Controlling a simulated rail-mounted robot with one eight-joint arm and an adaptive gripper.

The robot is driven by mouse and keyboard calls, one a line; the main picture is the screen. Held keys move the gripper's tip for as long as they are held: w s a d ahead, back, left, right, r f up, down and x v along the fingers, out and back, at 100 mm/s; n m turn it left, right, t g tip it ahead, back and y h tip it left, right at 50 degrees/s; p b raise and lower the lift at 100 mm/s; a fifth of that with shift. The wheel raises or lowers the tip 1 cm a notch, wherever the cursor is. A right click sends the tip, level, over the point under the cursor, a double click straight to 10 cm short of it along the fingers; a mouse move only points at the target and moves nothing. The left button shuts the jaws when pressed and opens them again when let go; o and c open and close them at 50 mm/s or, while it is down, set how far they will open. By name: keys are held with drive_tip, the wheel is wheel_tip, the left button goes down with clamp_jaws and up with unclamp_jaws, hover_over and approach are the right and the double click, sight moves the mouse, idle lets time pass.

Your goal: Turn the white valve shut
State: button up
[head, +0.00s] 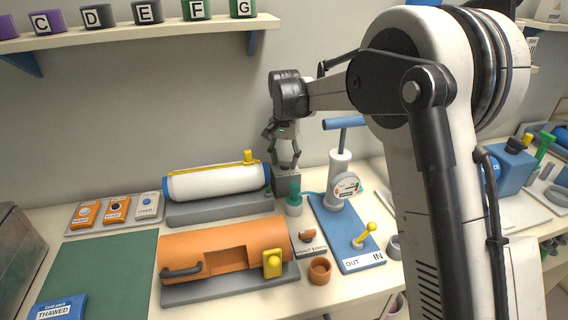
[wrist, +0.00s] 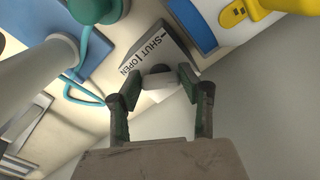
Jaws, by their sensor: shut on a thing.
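The white valve (wrist: 159,82) shows in the wrist view as a short pale handle with a dark hub, on a grey block lettered SHUT and OPEN (wrist: 150,46). My gripper (wrist: 161,79) is shut on this handle, one fingertip at each end. In the head view my gripper (head: 287,165) reaches down onto the grey block (head: 287,184), behind the green-capped bottle. The handle itself is hard to make out there. I cannot tell which word the handle points to.
A white cylinder on a grey cradle (head: 205,210) stands close left. A green-capped bottle (head: 294,202) stands in front, and a white pump with a blue handle (head: 340,170) and gauge stands close right. An orange cylinder (head: 215,246) lies nearer the front. A shelf (head: 150,32) hangs above left.

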sight(285, 160)
drive_tip(key=n+b, duration=0.1)
drive_tip(key=n, duration=0.5)
drive_tip(key=shift+d+b, duration=0.15)
drive_tip(key=shift+b, duration=0.15)
drive_tip(key=shift+n, duration=0.4)
drive_tip(key=o, duration=1.1)
drive_tip(key=shift+o, duration=0.2)
drive_tip(key=shift+r, duration=0.15)
wheel_tip(285, 160, up, 7)
drive_tip(key=shift+r, duration=0.15)
